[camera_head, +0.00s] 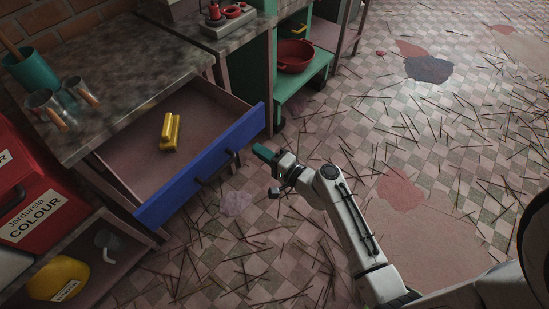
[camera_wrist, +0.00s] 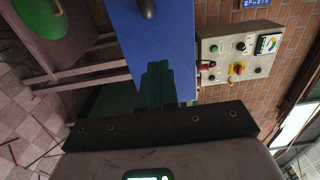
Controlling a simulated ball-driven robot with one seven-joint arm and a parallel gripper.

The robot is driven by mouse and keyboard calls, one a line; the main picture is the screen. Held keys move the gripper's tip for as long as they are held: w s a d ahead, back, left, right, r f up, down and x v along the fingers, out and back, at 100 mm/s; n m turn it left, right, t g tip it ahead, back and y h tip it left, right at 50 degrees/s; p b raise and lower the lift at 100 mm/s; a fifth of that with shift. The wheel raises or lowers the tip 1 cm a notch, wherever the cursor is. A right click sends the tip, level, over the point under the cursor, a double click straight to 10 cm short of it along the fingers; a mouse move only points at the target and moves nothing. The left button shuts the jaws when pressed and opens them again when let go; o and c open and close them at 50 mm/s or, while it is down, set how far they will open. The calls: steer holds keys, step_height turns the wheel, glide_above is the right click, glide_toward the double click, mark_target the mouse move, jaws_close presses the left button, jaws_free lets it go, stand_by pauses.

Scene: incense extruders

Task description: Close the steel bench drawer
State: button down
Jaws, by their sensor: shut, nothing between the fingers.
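The bench drawer (camera_head: 196,176) stands pulled open in the head view, with a blue front panel and dark handles. A yellow object (camera_head: 170,132) lies inside it. My gripper (camera_head: 264,153) is at the right end of the blue front, its green fingertips shut and empty. In the wrist view the shut green fingers (camera_wrist: 158,84) point at the blue drawer front (camera_wrist: 160,40), overlapping its lower part, with a dark handle (camera_wrist: 147,8) at the top. Whether the fingertips touch the panel I cannot tell.
The bench top (camera_head: 125,65) holds a teal cup (camera_head: 33,72) and metal cups. A green shelf unit with a red bowl (camera_head: 295,56) stands right of the drawer. A control box (camera_wrist: 238,52) shows in the wrist view. Thin sticks litter the otherwise open tiled floor (camera_head: 440,130).

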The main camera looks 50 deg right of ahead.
mark_target(240, 138)
steer(key=shift+w, duration=2.65)
